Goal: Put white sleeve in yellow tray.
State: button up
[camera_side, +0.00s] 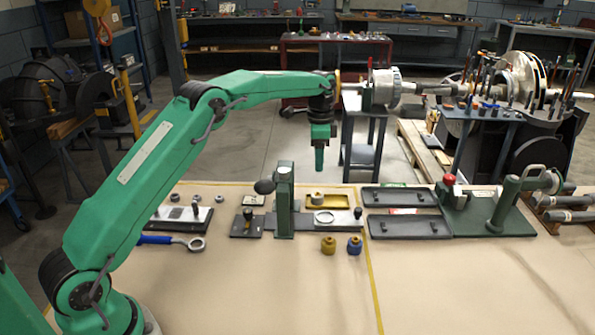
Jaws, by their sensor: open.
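The yellow tray (340,203) lies on the bench right of the green upright post. A small item seems to sit in its left part, too small to make out. A pale ring (323,217) on a light plate just in front of the tray may be the white sleeve; I cannot tell for sure. My gripper (320,167) points straight down, high above the tray area, clear of everything. It is open with nothing visible in it; its fingers overlap from this side.
The green post (284,205) with a dark ball stands close left of the tray. Dark trays (400,197) and a green fixture (505,205) are to the right. A yellow cap (328,245) and a blue cap (354,246) stand in front.

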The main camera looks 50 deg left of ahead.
jog(key=s+d+r+n+t, duration=0.1)
jog(key=s+d+r+n, duration=0.1)
jog(key=s+r, duration=0.6)
jog(key=s+d+r+n+t, duration=0.2)
jog(key=s+d+r, duration=0.1)
jog(key=s+r, duration=0.55)
jog(key=s+d+f+n+t, duration=0.1)
jog(key=s+f+n, duration=0.1)
jog(key=s, duration=0.9)
jog(key=s+d+f+n+t, duration=0.1)
jog(key=s+f+n, duration=0.2)
jog(key=s, duration=0.8)
jog(key=shift+s+d+f+t, duration=0.15)
jog(key=shift+s+t, duration=0.15)
jog(key=shift+s, duration=0.1)
